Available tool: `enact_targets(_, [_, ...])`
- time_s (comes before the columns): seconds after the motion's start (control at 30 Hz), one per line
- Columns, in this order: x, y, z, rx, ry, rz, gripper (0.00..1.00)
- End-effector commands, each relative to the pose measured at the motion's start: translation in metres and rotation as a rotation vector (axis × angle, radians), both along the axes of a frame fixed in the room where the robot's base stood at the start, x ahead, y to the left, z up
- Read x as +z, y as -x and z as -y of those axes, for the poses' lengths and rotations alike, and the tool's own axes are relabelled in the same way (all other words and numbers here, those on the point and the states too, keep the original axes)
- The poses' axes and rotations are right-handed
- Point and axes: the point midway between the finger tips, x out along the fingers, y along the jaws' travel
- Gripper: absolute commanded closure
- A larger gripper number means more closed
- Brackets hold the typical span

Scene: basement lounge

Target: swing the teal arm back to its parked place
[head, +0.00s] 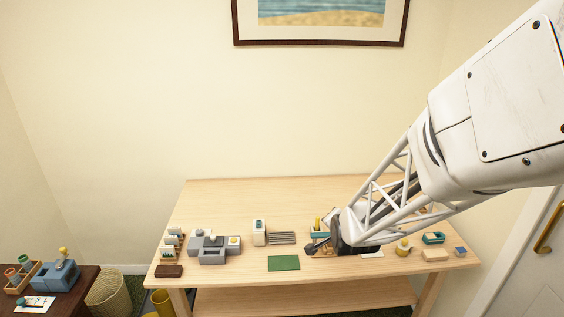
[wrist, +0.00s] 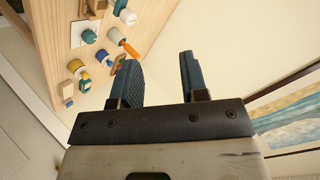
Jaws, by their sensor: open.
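No part can be identified for certain as the teal arm. In the head view, a small teal piece (head: 319,233) shows just beside my gripper (head: 314,247), partly covered by it. A second teal item (head: 433,238) stands on the table's right side, apart from my gripper. My gripper is low over the right half of the table, and my arm hides what is behind it. In the wrist view my gripper (wrist: 157,70) is open, with nothing between its two dark fingers. An orange stick (wrist: 130,48) shows left of the fingers.
The wooden table (head: 340,188) is clear along its back. A grey unit (head: 213,247), a white block (head: 259,233), a dark ribbed rack (head: 282,238) and a green mat (head: 284,263) lie left of my gripper. A yellow-topped item (head: 403,248) and a small blue block (head: 460,251) are to its right.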

Motion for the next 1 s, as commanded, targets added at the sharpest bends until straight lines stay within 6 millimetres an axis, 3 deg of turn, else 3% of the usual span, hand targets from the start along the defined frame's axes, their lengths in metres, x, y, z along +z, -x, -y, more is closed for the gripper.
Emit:
enact_targets(0.2, [-0.045,-0.035,0.002,-0.087,-0.154,0.149,0.60])
enact_targets(0.43, [-0.091,-0.057,0.004,-0.153,-0.335,0.311,0.60])
enact_targets(0.7, [-0.142,-0.063,0.006,-0.194,-0.553,0.484,0.60])
enact_targets(1.0, [-0.167,-0.057,0.006,-0.199,-0.680,0.578,0.60])
